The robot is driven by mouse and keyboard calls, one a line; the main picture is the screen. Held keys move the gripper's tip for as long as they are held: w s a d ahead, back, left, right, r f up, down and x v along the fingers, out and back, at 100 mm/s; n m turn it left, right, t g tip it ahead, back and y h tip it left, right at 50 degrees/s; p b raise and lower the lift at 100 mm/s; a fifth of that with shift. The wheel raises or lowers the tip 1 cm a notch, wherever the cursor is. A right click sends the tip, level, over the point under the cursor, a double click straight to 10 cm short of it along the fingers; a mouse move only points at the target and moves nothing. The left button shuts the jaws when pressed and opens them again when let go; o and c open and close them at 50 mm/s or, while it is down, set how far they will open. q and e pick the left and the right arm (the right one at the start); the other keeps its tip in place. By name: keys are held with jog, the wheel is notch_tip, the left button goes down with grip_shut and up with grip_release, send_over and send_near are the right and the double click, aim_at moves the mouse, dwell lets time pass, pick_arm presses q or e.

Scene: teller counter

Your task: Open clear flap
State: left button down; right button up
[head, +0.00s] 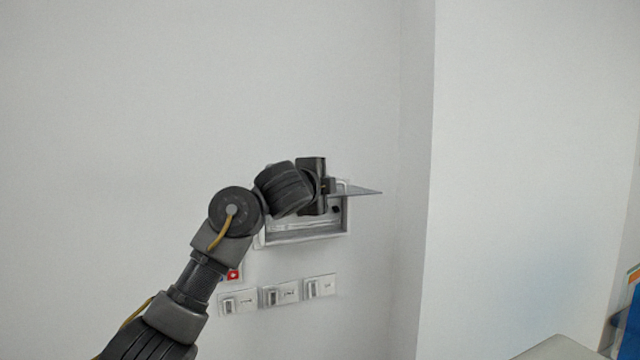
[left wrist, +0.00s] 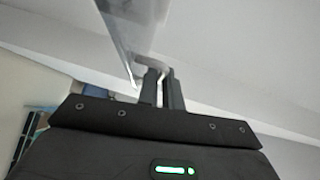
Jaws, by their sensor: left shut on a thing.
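A grey-rimmed box (head: 308,239) is mounted on the wall. Its clear flap (head: 360,191) is raised and sticks out to the right, seen nearly edge-on. My left gripper (head: 331,187) is at the flap, in front of the box, and hides part of both. In the left wrist view the flap (left wrist: 125,25) is a pale see-through panel rising above my left gripper (left wrist: 161,78). The narrow fingers are shut on a small pale piece at the flap's lower edge. My right gripper is not in view.
Several white switch plates (head: 280,293) are on the wall below the box, with a small red sign (head: 234,273) partly behind my arm. A wall corner juts out to the right. A pale surface (head: 558,347) shows at the lower right.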

pick_arm(q)
jog(key=c, duration=1.8)
grip_release()
jog(key=shift+f, duration=0.1)
jog(key=shift+c, duration=0.2)
jog(key=shift+w+a, duration=0.1)
jog(key=shift+w, duration=0.1)
jog(key=shift+s, duration=0.25)
jog(key=b+v, duration=0.5)
jog(key=v, duration=0.5)
jog(key=shift+a, duration=0.2)
jog(key=shift+s, duration=0.1)
